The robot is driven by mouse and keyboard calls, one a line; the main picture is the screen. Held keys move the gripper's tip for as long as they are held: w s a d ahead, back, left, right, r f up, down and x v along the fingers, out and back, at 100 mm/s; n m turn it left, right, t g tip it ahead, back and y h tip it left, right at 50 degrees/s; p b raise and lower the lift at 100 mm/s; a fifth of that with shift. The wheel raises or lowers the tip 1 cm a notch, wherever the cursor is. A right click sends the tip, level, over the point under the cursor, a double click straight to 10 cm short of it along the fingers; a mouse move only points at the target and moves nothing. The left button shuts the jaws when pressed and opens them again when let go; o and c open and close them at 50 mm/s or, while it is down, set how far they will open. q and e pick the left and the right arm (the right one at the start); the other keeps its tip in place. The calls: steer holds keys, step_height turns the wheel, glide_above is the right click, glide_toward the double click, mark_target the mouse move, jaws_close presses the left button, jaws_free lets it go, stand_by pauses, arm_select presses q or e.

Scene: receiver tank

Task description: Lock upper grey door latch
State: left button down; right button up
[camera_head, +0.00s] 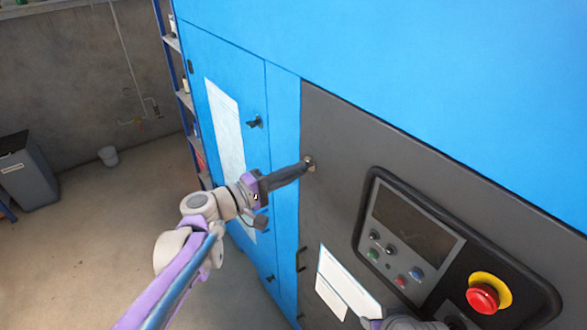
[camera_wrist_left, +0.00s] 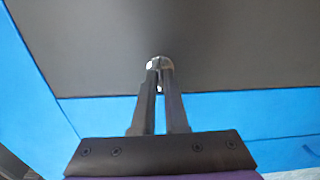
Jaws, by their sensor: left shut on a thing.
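The upper latch (camera_head: 309,162) is a small round metal piece near the upper left corner of the grey door (camera_head: 335,130). My left gripper (camera_head: 304,166) reaches it from the left, with its fingertips at the latch. In the left wrist view the two dark fingers are shut on the latch (camera_wrist_left: 159,62), which shows as a small metallic knob beyond the tips. The fingertips partly hide it, so its turned position cannot be told. My right gripper cannot be made out; only a bit of my arm shows at the bottom edge.
A control panel (camera_head: 412,232) with a screen, buttons and a red emergency stop (camera_head: 482,298) is on the grey door's right. White labels (camera_head: 345,285) are below. The blue door (camera_head: 285,120) has dark latches.

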arm_select(q)
steer(key=shift+m, duration=0.3)
arm_select(e)
steer(key=shift+w+r, duration=0.1)
steer(key=shift+r, duration=0.1)
arm_select(q)
steer(key=c, duration=0.9)
jaws_free()
steer(key=shift+c, duration=0.2)
steer(key=b+v, duration=0.1)
steer(key=v, duration=1)
arm_select(e)
steer(key=shift+s+f, duration=0.5)
steer(key=shift+f, duration=0.35)
arm_select(q)
steer(key=shift+w+d, duration=0.1)
